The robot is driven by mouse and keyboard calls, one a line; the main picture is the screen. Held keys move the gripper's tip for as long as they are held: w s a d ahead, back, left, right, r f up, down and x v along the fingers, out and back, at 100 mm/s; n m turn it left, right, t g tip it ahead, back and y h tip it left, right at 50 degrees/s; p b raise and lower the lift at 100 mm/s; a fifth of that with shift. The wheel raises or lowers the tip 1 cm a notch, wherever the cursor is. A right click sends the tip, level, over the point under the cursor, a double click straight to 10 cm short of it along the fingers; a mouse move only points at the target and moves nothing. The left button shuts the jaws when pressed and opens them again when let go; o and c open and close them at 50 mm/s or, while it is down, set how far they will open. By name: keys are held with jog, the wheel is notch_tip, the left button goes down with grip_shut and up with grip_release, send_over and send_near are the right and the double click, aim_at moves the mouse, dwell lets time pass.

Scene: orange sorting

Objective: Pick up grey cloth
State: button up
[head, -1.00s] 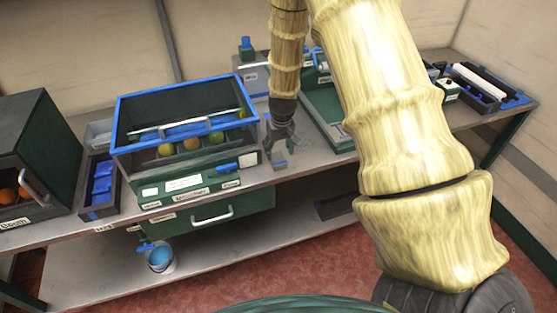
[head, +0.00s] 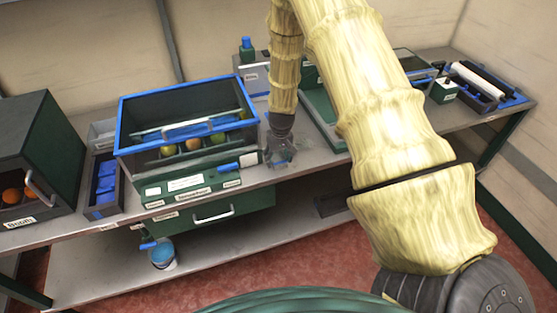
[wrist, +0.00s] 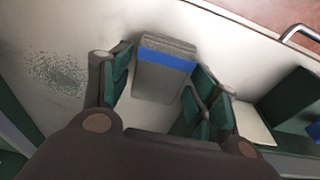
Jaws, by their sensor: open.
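The grey cloth (wrist: 160,80) is a folded grey block with a blue band across it, lying on the worktop. In the wrist view my gripper (wrist: 163,88) is open, with one finger to the left of the cloth and the other to its right. The cloth lies between and just beyond the fingertips, and I cannot tell whether they touch it.
A blue-rimmed sorting box (head: 132,150) with several fruits stands just left of my gripper. A green tray (head: 318,112) is to the right. A worn speckled patch (wrist: 55,75) marks the worktop. A drawer handle (wrist: 300,32) shows below the front edge. A bucket (head: 162,254) stands on the lower shelf.

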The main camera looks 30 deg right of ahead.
aim_at(277, 157)
jog(key=c, duration=0.8)
jog(key=shift+r, duration=0.2)
jog(key=shift+r+b, duration=0.6)
jog(key=shift+b, duration=0.05)
jog(key=shift+r+b, duration=0.55)
jog(key=shift+r, duration=0.4)
jog(key=s+a+b, duration=0.1)
jog(key=s+a, duration=0.2)
jog(key=a, duration=0.1)
jog(key=s+a+r+b, duration=0.1)
jog(key=s+a+b, duration=0.1)
jog(key=s+a, duration=0.1)
jog(key=s+a+b, duration=0.2)
jog(key=s+a, duration=0.1)
jog(key=a, duration=0.3)
jog(key=shift+a+r, duration=0.1)
jog(key=shift+r, duration=0.15)
